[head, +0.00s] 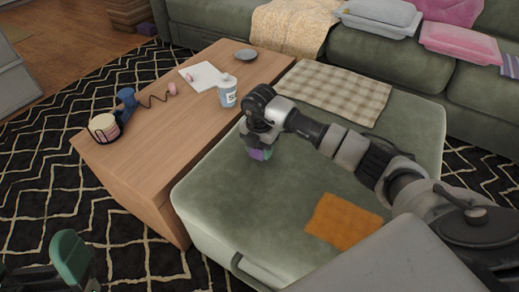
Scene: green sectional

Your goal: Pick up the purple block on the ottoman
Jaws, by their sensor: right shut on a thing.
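The purple block (256,155) is a small piece low in the jaws of my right gripper (262,153), at the left part of the green ottoman (290,185). The gripper points down and is shut on the block, which it partly hides; a green fingertip shows at the block's right. I cannot tell whether the block touches the ottoman top. My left gripper (70,262) shows only in part at the bottom left corner, with a green finger, cut off by the picture edge; its jaw state is unclear.
A wooden table (165,140) stands directly left of the ottoman, with a white and blue cup (227,92), paper, a dish and a blue corded object. A checkered cloth (333,90) and an orange cloth (343,221) lie on the ottoman. A green sofa (360,62) stands behind.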

